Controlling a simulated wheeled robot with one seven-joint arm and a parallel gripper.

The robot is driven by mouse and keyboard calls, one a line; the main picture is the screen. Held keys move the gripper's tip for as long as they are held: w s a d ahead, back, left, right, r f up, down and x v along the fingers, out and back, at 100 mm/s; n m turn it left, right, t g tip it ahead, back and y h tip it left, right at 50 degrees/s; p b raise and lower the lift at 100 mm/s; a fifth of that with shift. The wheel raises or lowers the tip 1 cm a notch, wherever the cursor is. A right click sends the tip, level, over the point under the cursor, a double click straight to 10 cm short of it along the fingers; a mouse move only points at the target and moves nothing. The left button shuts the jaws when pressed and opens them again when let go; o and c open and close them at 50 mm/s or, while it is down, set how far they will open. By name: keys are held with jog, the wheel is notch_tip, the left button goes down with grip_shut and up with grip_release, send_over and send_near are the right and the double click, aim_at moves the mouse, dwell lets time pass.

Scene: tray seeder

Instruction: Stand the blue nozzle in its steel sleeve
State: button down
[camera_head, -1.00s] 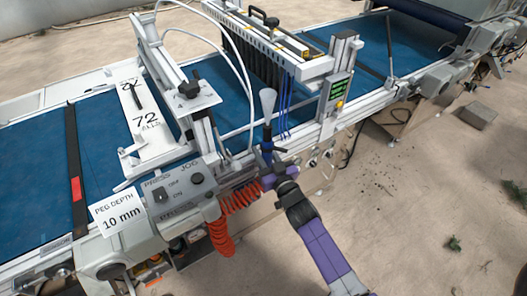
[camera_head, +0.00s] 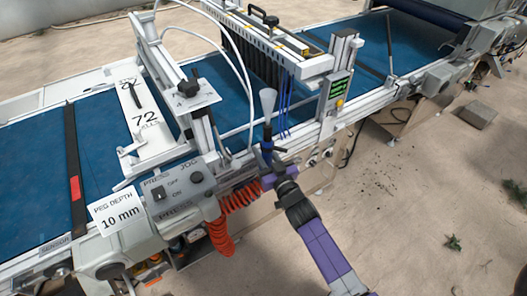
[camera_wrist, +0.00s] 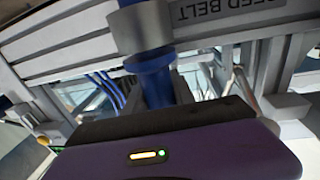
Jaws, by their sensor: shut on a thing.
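In the wrist view, which is upside down, the blue nozzle (camera_wrist: 150,77) rises out of the dark fingers (camera_wrist: 158,115). Its blue flange lies right at the edge of a grey cylinder (camera_wrist: 140,27), which looks like the steel sleeve. I cannot tell whether the nozzle's end is inside it. In the head view my gripper hides that area.
The blue belt (camera_head: 215,85) runs behind the white frame rail. A control box (camera_head: 178,190) and an orange coiled hose (camera_head: 222,235) are left of my gripper. A post with a green display (camera_head: 340,88) and thin blue tubes (camera_head: 285,100) stand right.

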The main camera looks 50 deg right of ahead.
aim_at(269, 163)
jog(key=shift+f+b, duration=0.35)
jog(key=c, duration=1)
grip_release()
jog(key=shift+o, duration=0.2)
jog(key=shift+b+v, duration=0.3)
jog(key=shift+v, duration=3.6)
jog(key=s+a+r+n+y, duration=0.2)
jog(key=s+a+y, duration=0.1)
jog(key=s+a, duration=1)
jog(key=s+a+r+n+g+y, duration=0.1)
jog(key=s+a+r+y, duration=0.1)
jog(key=s+r, duration=0.3)
jog(key=s+a+r+n+g+y, duration=0.1)
jog(key=s+a+r+y, duration=0.1)
jog(key=s+a+r, duration=0.3)
jog(key=s, duration=0.4)
jog(key=shift+a+n, duration=0.15)
jog(key=shift+n, duration=0.15)
